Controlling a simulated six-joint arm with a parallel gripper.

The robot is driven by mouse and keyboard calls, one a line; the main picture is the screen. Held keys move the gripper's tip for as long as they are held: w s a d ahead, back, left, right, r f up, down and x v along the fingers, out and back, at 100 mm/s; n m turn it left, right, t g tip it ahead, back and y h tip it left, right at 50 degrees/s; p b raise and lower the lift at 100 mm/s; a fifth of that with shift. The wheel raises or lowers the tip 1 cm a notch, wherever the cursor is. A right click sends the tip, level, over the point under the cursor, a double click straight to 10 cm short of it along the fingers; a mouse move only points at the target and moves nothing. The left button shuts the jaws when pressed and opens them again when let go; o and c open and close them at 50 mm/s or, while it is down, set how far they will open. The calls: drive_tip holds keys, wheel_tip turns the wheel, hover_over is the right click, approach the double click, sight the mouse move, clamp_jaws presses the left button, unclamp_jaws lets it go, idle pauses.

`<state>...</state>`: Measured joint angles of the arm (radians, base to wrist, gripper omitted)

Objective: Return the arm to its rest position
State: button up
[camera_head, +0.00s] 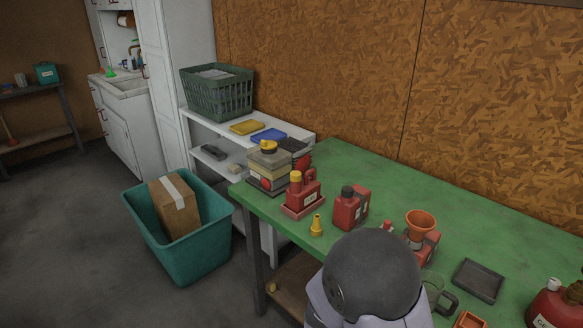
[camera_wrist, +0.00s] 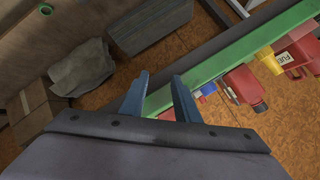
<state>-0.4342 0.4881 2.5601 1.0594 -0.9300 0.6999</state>
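My gripper (camera_wrist: 158,92) shows in the wrist view with its two blue fingers apart and nothing between them. Beyond the fingers lie the green table edge (camera_wrist: 210,69) and the space beside it. In the head view my rounded arm link stands at the front of the green table (camera_head: 490,215), and my gripper is hidden there. On the table are a red jerrycan with a yellow cap (camera_head: 304,190), a red jerrycan with a dark cap (camera_head: 350,209) and another under an orange funnel (camera_head: 420,224). A red container with a label (camera_wrist: 298,53) shows at the wrist view's right.
A red can (camera_head: 556,304) is at the right edge. A teal bin (camera_head: 191,262) holding a cardboard box (camera_head: 177,207) stands on the floor at left.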

drive_tip(key=a+r+n+g+y+p, duration=0.2)
drive_tip(key=a+r+n+y+p, duration=0.15)
drive_tip(key=a+n+y, duration=0.2)
drive_tip(key=s+d+r+n+g+p, duration=0.2)
drive_tip(key=s+r+n, duration=0.3)
drive_tip(key=s, duration=0.3)
drive_tip(key=s+d+r+n+g+p, duration=0.2)
drive_tip(key=s+r+n+g, duration=0.3)
drive_tip(key=s, duration=0.3)
drive_tip(key=shift+s+d+r+p, duration=0.15)
drive_tip(key=shift+s+r+p, duration=0.15)
drive_tip(key=shift+p, duration=0.5)
